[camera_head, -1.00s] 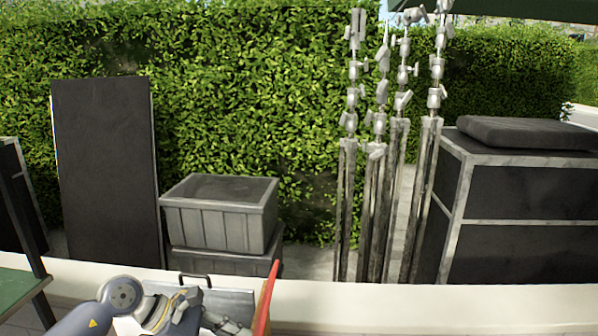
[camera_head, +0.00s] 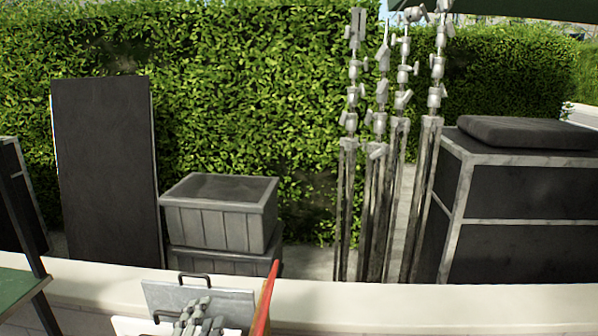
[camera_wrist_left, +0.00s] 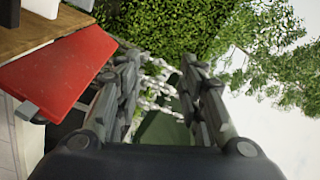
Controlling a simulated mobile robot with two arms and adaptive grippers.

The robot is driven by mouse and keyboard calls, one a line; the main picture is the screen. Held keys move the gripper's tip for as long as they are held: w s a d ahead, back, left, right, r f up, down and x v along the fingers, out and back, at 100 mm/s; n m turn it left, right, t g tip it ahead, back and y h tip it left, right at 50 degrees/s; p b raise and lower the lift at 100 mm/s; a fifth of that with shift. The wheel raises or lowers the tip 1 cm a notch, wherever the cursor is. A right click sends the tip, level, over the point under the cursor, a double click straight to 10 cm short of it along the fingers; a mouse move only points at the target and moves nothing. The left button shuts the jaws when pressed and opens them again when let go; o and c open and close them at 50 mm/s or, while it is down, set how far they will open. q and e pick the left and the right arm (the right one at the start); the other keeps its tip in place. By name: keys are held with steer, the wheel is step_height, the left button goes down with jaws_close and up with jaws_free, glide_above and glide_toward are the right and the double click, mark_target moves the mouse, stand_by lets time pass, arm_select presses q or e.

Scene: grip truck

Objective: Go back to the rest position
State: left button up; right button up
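My left gripper (camera_head: 200,318) shows at the bottom edge of the head view, in front of a grey metal panel with a dark handle. Only its grey fingers show there. In the left wrist view its two fingers (camera_wrist_left: 158,70) stand apart with nothing held between them. Hedge, grey-white poles and a dark green surface show far behind the gap. My right gripper is in neither view.
A red panel (camera_head: 264,300) rises right of the left gripper; a red panel (camera_wrist_left: 62,75) also shows in the left wrist view. Behind the pale low wall (camera_head: 430,305) stand stacked grey crates (camera_head: 220,222), a tall dark board (camera_head: 107,170), several poles and dark cases (camera_head: 525,190).

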arm_select(q)
steer(key=s+a+f+n+g+y, duration=0.35)
steer(key=s+f+n, duration=0.2)
steer(key=f, duration=0.35)
steer(key=s+d+f+n+g+h, duration=0.1)
steer(key=s+f+n+g, duration=0.45)
steer(key=s, duration=0.55)
steer(key=s+d+f+n+g+h, duration=0.1)
steer(key=s+f+n+g, duration=0.1)
steer(key=s+f+g, duration=0.6)
steer(key=s+f+t, duration=0.1)
steer(key=s+f, duration=0.2)
steer(key=f, duration=1)
steer(key=s+f, duration=0.2)
steer(key=f, duration=1.2)
steer(key=s+a+f, duration=0.1)
steer(key=s+f, duration=0.6)
steer(key=s, duration=0.1)
steer(key=s+a+f+m+g, duration=0.1)
steer(key=s+a+f, duration=0.1)
steer(key=s+f, duration=0.6)
steer(key=shift+s+a, duration=0.3)
